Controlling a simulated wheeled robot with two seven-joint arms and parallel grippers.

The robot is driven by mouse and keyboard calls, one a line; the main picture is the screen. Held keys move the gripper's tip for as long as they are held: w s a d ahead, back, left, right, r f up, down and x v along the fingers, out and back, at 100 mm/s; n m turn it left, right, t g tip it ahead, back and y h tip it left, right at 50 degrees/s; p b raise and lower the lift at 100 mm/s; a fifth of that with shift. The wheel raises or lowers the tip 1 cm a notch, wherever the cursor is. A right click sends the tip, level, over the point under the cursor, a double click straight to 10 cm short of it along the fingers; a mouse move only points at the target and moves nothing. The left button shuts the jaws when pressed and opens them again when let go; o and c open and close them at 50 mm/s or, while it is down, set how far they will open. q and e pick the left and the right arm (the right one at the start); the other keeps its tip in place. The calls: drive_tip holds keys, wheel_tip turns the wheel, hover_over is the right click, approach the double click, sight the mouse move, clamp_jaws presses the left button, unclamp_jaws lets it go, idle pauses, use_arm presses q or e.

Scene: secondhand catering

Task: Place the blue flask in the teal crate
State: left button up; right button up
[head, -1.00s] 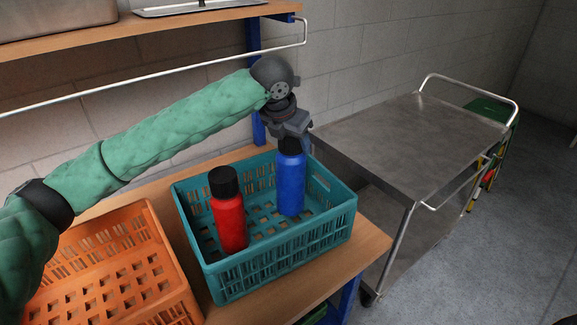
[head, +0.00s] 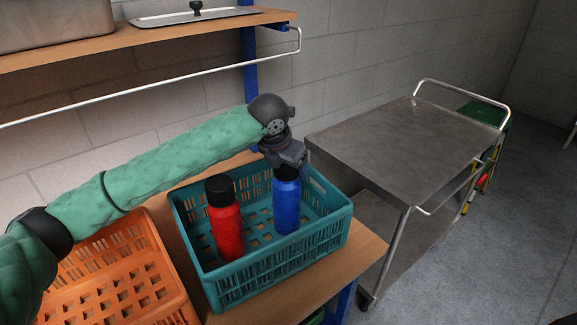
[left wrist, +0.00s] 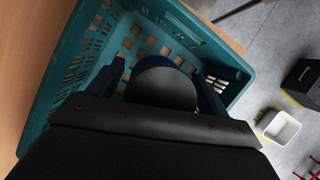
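The blue flask (head: 286,207) with its black cap stands upright inside the teal crate (head: 272,274), in the right part, beside the red flask. My left gripper (head: 286,166) is above it, shut on its cap end. In the left wrist view, the black cap (left wrist: 160,88) sits between the two fingers (left wrist: 162,92), and the teal crate (left wrist: 52,92) surrounds them. The flask's base looks at or close to the crate floor; I cannot tell whether it touches. My right gripper is not in view.
A red flask (head: 226,230) stands upright in the teal crate's left part. An orange crate (head: 112,277) is to the left on the wooden bench (head: 345,262). A metal trolley (head: 385,150) stands to the right. A rail (head: 180,75) and shelf (head: 95,43) are behind the arm.

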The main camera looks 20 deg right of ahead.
use_arm(q)
drive_tip(key=shift+a+r, duration=0.1)
drive_tip(key=shift+r, duration=0.4)
drive_tip(key=b+v, duration=0.2)
drive_tip(key=v, duration=0.9)
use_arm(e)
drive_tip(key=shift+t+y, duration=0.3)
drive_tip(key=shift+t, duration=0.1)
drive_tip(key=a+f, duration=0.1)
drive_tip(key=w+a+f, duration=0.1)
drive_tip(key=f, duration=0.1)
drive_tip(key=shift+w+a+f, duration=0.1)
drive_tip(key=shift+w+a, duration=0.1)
use_arm(q)
drive_tip(key=shift+s, duration=0.1)
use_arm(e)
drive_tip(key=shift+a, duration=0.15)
